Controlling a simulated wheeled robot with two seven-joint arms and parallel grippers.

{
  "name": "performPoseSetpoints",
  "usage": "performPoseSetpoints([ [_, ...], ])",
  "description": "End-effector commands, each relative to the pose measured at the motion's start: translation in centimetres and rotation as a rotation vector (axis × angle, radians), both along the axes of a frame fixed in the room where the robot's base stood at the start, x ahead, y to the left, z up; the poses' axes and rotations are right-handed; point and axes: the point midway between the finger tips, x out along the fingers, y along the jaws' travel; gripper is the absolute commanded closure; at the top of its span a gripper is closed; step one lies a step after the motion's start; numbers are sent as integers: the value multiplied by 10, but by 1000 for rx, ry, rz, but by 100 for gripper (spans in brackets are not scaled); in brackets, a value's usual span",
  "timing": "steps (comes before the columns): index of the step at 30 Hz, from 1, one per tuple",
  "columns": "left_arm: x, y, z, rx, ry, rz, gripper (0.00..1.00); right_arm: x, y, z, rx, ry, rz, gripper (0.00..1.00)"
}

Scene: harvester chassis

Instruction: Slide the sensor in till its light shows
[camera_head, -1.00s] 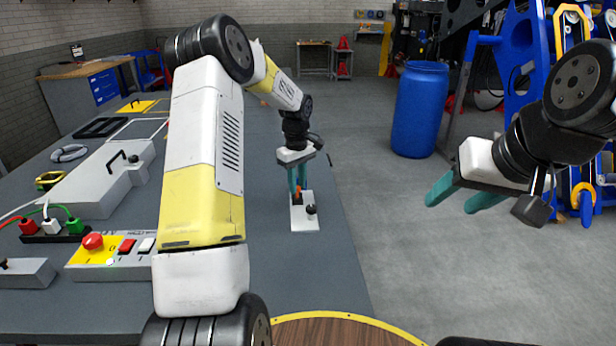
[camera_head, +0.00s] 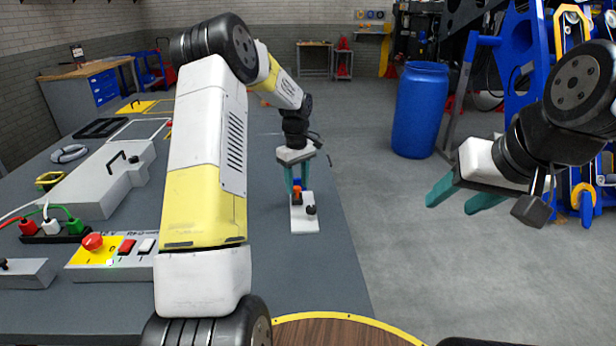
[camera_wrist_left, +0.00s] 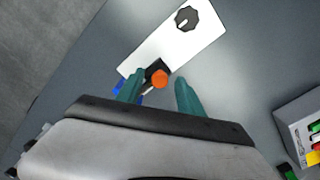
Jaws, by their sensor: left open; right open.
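A white plate (camera_head: 305,225) with a black knob (camera_head: 310,209) lies on the grey table near its right edge. A small orange round-ended piece, seemingly the sensor (camera_head: 297,197), sits at a black block (camera_wrist_left: 151,69) on the plate, with a blue part (camera_head: 297,184) beside it. In the wrist view the orange end (camera_wrist_left: 160,79) faces me and no lit light is evident. My left gripper (camera_head: 297,189) is open, its teal fingers apart on either side of the orange piece. My right gripper (camera_head: 453,199) is open and empty over the floor.
A control box (camera_head: 100,262) with a red button, a grey case (camera_head: 95,185) and coloured plugs (camera_head: 54,228) stand on the left of the table. A blue barrel (camera_head: 420,110) stands beyond the table. The table around the plate is clear.

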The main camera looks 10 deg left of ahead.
Motion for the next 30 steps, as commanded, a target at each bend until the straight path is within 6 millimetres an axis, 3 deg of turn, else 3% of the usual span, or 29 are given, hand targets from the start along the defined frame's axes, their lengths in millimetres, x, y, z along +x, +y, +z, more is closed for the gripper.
performPoseSetpoints([
  [13,1,0,68,1,-4,1,56,0,0,0,0,0,0,48],
  [30,0,0,75,0,-1,0,56,0,0,0,0,0,0,48],
])
